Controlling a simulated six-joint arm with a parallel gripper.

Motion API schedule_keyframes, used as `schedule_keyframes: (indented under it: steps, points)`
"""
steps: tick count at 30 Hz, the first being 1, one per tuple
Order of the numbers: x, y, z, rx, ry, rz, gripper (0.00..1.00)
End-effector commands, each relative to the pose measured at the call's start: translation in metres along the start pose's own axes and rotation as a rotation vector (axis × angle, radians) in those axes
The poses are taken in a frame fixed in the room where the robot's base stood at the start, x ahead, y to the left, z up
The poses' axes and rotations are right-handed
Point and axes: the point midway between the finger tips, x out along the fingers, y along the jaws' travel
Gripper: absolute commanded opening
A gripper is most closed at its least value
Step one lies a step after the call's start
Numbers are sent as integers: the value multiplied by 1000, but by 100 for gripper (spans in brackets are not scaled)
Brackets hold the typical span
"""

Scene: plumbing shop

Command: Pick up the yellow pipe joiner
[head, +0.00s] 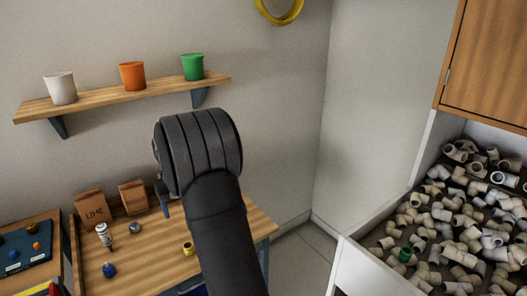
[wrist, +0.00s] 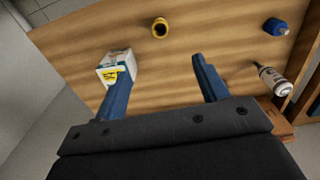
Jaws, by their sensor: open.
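The yellow pipe joiner (head: 187,248) sits on the wooden table in the head view, just left of my arm. In the wrist view it shows as a short yellow ring with a dark opening (wrist: 160,28), near the top centre. My gripper (wrist: 160,88) is open, with its two blue fingers apart and bare wood showing between them. The joiner lies beyond the fingertips, between their lines, and is not touched. In the head view my arm hides most of the gripper; only a bit of blue shows beside the arm.
A white box with a yellow label (wrist: 116,66) is by the left finger. A blue fitting (wrist: 275,26) and a white bottle (wrist: 270,78) are to the right. Cardboard boxes (head: 91,206) stand at the table's back. A shelf (head: 130,96) holds three cups. A bin (head: 352,268) of fittings is at right.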

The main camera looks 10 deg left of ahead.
Motion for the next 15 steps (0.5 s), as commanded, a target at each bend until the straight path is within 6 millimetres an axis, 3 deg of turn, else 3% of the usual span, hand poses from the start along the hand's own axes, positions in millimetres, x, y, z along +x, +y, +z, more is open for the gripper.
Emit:
schedule_keyframes:
  steps: [8,15]
  points:
    - [0,0,0,0,0,0,56]
    - [9,-2,1,-116,-1,0,56]
